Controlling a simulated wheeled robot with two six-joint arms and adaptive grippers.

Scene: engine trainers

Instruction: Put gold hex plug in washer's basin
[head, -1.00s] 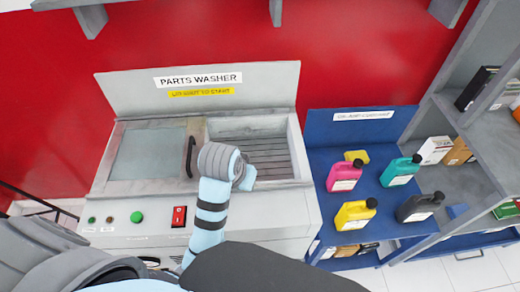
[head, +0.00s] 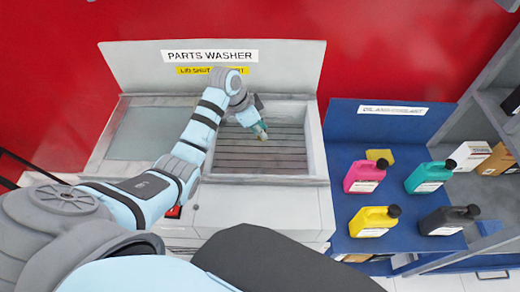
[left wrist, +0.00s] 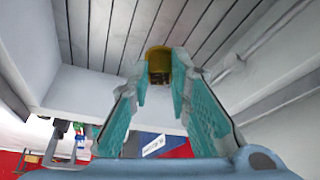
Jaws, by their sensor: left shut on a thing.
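My left gripper (head: 259,127) hangs over the open basin (head: 262,165) of the parts washer, above its slatted floor. In the left wrist view my left gripper (left wrist: 160,85) has its teal fingers closed on the gold hex plug (left wrist: 159,62), with the slats behind it. The plug's gold round end and darker underside show; its sides are partly hidden by the fingertips. In the head view the plug is a small pale spot (head: 263,136) at the fingertips. The gap between plug and slats is hard to judge. My right gripper is not in view.
The washer's lid panel (head: 145,133) lies left of the basin, partly behind my left arm. The basin's walls and rim surround the gripper. A blue oil and coolant stand (head: 342,143) with several coloured bottles is to the right, beside grey shelves (head: 496,100).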

